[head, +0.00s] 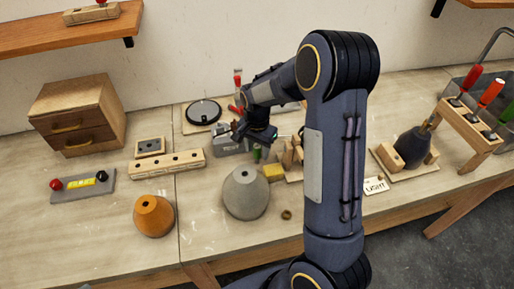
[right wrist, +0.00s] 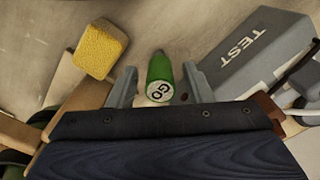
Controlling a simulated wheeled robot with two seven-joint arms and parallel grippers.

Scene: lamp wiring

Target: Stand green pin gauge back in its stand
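The green pin gauge (right wrist: 160,72) is in the right wrist view, its white end marked GO facing the camera. Only a bit of its green (head: 256,154) shows in the head view, below my right gripper (head: 257,138). In the right wrist view my right gripper (right wrist: 160,88) is open, with one finger on each side of the pin and gaps between. A small wooden block with two holes (head: 150,146) lies left of the gripper. A longer holed wooden block (head: 167,164) is in front of it. I cannot tell which is the stand. My left gripper is not in view.
The grey TEST box (right wrist: 250,50) stands close to the right finger. A yellow sponge (right wrist: 100,49) lies on the other side. A grey cone (head: 246,193) and an orange cone (head: 154,215) stand nearer the front. The table's front left is mostly clear.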

